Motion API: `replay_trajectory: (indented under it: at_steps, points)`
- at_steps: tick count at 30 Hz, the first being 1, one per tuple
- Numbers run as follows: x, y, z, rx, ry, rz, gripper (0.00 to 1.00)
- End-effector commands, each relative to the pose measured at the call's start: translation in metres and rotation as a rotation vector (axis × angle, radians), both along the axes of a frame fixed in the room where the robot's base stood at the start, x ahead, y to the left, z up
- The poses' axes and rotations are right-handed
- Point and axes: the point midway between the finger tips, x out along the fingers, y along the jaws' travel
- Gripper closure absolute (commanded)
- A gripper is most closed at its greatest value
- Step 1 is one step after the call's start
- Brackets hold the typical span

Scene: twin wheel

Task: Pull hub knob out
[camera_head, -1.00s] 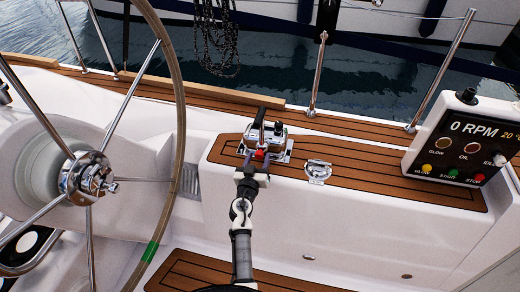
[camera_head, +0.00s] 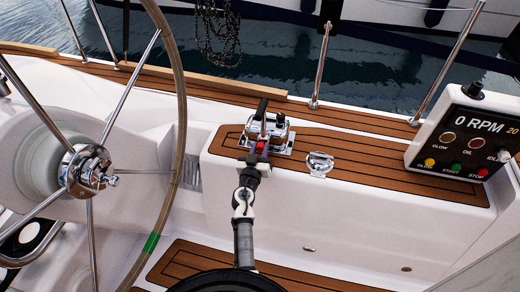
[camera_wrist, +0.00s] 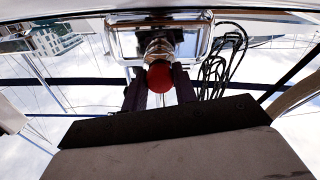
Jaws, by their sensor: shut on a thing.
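The hub knob (camera_head: 262,146) is a small red knob on the near side of the chrome throttle unit (camera_head: 279,130). The throttle's black-handled lever (camera_head: 262,106) stands up above the hub. My gripper (camera_head: 255,156) reaches the knob from the near side and is shut on it. In the wrist view, the red knob (camera_wrist: 160,77) sits between the two dark fingers of my gripper (camera_wrist: 160,90), in front of a round metal hub (camera_wrist: 159,49). The exact finger contact is partly hidden.
A chrome latch (camera_head: 319,164) sits on the teak-topped console (camera_head: 390,178) to the right. The engine panel (camera_head: 464,142) stands further right. The large steering wheel (camera_head: 181,120) is close on the left. A rail post (camera_head: 320,65) rises behind.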

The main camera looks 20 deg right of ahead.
Motion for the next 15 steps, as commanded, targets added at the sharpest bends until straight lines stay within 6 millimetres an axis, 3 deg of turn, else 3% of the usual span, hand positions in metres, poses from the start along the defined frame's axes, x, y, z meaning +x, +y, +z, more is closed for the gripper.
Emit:
replay_trajectory:
  at_steps: [15]
  points:
    - [-0.015, 0.011, 0.0, 0.0, 0.0, 0.001, 1.0]
